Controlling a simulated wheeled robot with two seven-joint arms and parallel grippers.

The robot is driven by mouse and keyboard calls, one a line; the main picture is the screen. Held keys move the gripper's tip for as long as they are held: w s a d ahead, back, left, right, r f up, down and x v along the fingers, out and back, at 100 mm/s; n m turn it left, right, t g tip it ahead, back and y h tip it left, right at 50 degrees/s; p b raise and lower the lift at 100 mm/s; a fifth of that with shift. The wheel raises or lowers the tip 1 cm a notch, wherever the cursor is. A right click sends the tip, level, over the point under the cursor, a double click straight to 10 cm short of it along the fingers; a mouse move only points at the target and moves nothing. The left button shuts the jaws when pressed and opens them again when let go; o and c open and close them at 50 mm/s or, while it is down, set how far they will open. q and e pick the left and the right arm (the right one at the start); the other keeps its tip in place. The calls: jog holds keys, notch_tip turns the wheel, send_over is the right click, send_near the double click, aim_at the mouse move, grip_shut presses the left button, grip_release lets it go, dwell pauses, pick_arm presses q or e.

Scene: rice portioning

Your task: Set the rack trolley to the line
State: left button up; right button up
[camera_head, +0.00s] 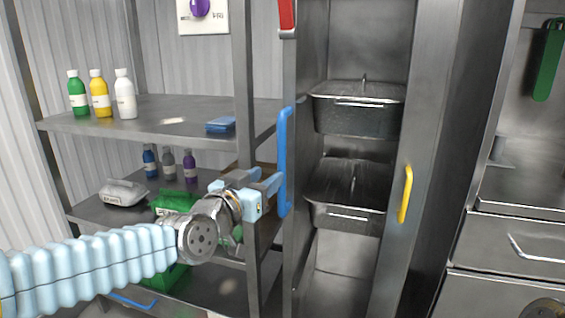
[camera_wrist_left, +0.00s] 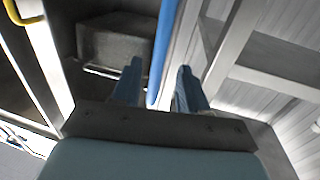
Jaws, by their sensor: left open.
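The rack trolley (camera_head: 338,62) is a tall steel frame in the middle of the head view, with a blue vertical handle (camera_head: 283,160) on its left post and a yellow handle (camera_head: 405,194) on its right post. It holds dark lidded pans (camera_head: 358,108). My left gripper (camera_head: 276,186) is open at the lower part of the blue handle. In the left wrist view the blue handle (camera_wrist_left: 163,45) runs down between the two fingers (camera_wrist_left: 157,88), with a visible gap to the right finger. Whether a finger touches it cannot be told. My right gripper is not in view.
A steel shelf (camera_head: 190,112) with bottles (camera_head: 100,94) and a blue folded cloth (camera_head: 221,125) stands left of the trolley. Green items (camera_head: 174,203) sit lower, behind my left arm. Steel drawers (camera_head: 515,240) stand at the right.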

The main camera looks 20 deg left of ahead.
aim_at(279, 167)
pick_arm(q)
jog(key=p+x, duration=0.1)
jog(key=x, duration=0.6)
jog(key=shift+w, duration=0.4)
grip_shut()
